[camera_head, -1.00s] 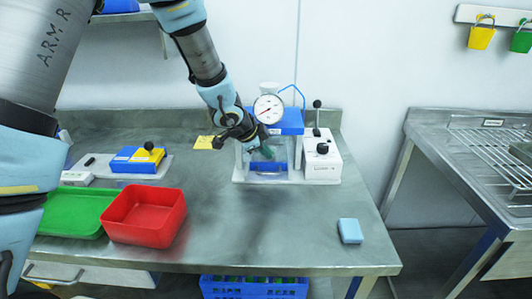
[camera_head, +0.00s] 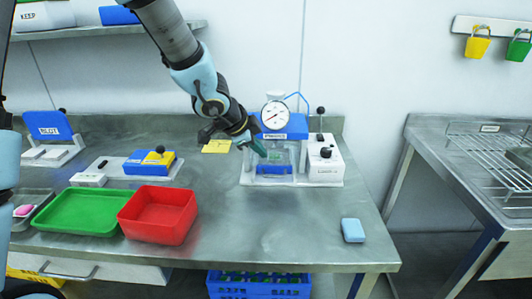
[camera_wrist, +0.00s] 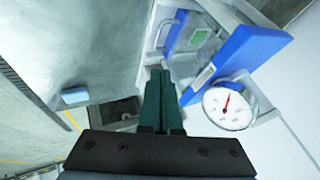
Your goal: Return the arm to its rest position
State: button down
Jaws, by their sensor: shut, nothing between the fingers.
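My gripper (camera_head: 258,150) is shut and empty, with dark green fingers. In the head view it is above the bench, at the left front of the dosing device (camera_head: 284,130), which has a blue top, a round dial and a clear-walled chamber. The wrist view shows the closed fingers (camera_wrist: 162,100) pointing past the device's blue panel (camera_wrist: 235,62) and its dial (camera_wrist: 230,106). I cannot tell whether the fingers touch the device. My arm reaches in from the top left.
A red bin (camera_head: 158,214) and a green tray (camera_head: 82,211) stand at the left front. A blue and yellow block (camera_head: 149,163) sits behind them. A light blue block (camera_head: 352,230) lies at the right front. The bench middle is clear. A wire rack table (camera_head: 492,160) stands right.

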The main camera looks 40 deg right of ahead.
jog(key=shift+a+r, duration=0.35)
jog(key=shift+r, duration=0.15)
jog(key=w+a+n+t+y, duration=0.15)
jog(key=w+a+n, duration=0.4)
jog(key=a, duration=0.65)
jog(key=w+a+n+t+y, duration=0.1)
jog(key=w+a+n+y, duration=0.35)
jog(key=a, duration=0.75)
jog(key=s+a+n+g, duration=0.1)
jog(key=s+a+n, duration=0.2)
jog(key=a+n, duration=0.3)
jog(key=s+a+r+n+g+y, duration=0.1)
jog(key=s+a+n, duration=0.3)
jog(key=a, duration=0.9)
jog(key=n, duration=0.3)
jog(key=shift+r+n, duration=0.2)
jog(key=shift+n, duration=0.1)
jog(key=shift+g, duration=0.25)
